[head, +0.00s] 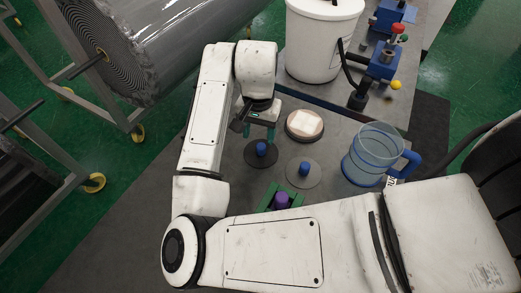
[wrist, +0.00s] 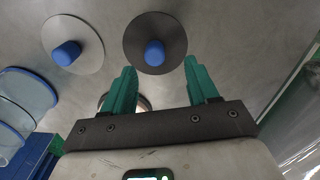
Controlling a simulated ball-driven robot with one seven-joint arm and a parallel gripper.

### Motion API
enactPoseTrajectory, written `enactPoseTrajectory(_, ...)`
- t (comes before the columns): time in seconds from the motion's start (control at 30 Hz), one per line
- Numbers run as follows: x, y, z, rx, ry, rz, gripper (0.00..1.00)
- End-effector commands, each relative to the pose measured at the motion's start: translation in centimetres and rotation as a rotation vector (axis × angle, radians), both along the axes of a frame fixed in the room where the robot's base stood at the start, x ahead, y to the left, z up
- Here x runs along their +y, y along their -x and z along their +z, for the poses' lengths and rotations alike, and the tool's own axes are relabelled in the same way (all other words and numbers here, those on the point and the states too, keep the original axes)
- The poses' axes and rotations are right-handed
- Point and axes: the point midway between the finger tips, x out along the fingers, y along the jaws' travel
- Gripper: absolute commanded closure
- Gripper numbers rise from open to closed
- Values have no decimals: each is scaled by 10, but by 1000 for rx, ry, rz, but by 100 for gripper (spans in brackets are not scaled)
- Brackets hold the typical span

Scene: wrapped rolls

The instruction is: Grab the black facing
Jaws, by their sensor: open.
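The black facing, a dark flat disc (head: 250,160) with a blue knob (head: 261,149), lies on the grey table. In the wrist view the dark disc (wrist: 135,33) is at top centre, its blue knob (wrist: 155,53) just beyond the gap between the fingertips. My gripper (head: 259,131) has teal fingers, spread apart and empty, above and slightly behind the disc in the head view. It also shows in the wrist view (wrist: 160,68). A lighter grey disc (head: 310,182) with a blue knob lies right of the black one; it is at left in the wrist view (wrist: 90,58).
A clear blue jug (head: 368,155) is at right, a white bucket (head: 318,45) at the back. A purple knob (head: 282,200) in a green holder sits in front. Wrapped roll (head: 185,40) at left.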

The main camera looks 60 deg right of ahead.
Motion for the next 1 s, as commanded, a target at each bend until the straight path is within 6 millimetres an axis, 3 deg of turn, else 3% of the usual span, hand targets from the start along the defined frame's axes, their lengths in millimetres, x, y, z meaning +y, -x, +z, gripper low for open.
enactPoseTrajectory(0.33,1,7,-43,2,0,2,41)
enactPoseTrajectory(0.63,0,7,-48,0,2,1,41)
enactPoseTrajectory(1.0,0,7,-48,0,2,1,76)
